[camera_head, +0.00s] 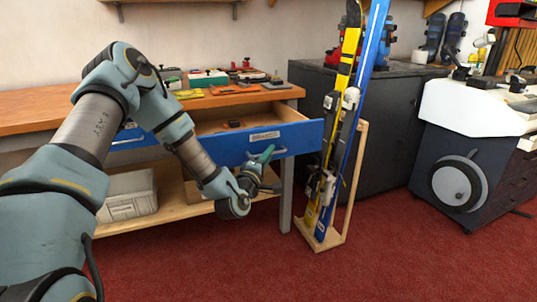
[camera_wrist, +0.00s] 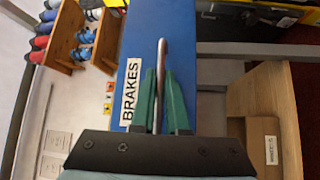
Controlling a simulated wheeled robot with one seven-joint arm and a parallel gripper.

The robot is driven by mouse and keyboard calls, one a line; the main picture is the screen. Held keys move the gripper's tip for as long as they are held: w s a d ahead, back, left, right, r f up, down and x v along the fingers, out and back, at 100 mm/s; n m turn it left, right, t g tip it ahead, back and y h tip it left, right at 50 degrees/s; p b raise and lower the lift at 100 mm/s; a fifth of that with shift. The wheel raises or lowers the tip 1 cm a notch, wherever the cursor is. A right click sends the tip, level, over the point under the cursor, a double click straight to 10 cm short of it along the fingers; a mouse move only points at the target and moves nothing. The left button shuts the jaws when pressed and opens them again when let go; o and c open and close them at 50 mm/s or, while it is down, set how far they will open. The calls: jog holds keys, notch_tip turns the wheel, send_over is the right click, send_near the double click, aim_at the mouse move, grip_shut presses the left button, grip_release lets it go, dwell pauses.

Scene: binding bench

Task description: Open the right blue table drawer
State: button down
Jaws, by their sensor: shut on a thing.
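The right blue table drawer (camera_head: 302,136) is pulled out from the wooden workbench, and its inside shows in the head view. Its blue front with a white BRAKES label also fills the middle of the wrist view (camera_wrist: 185,50). My gripper (camera_head: 264,156) is at the drawer front, just below the label. In the wrist view its two green fingers (camera_wrist: 159,80) are shut on the metal drawer handle (camera_wrist: 162,50), one on each side of it. Part of the handle is hidden between the fingers.
The workbench top (camera_head: 40,108) holds several small items. Another blue drawer (camera_head: 128,139) is at the left, partly behind my arm. A grey bin (camera_head: 128,195) sits on the lower shelf. Skis on a wooden stand (camera_head: 333,238) are close to the right of the drawer. Red carpet in front is clear.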

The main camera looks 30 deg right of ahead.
jog(key=c, duration=0.9)
grip_release()
jog(key=b+v, duration=0.1)
jog(key=v, duration=0.9)
jog(key=shift+s+a+f, duration=0.15)
jog(key=shift+a, duration=0.2)
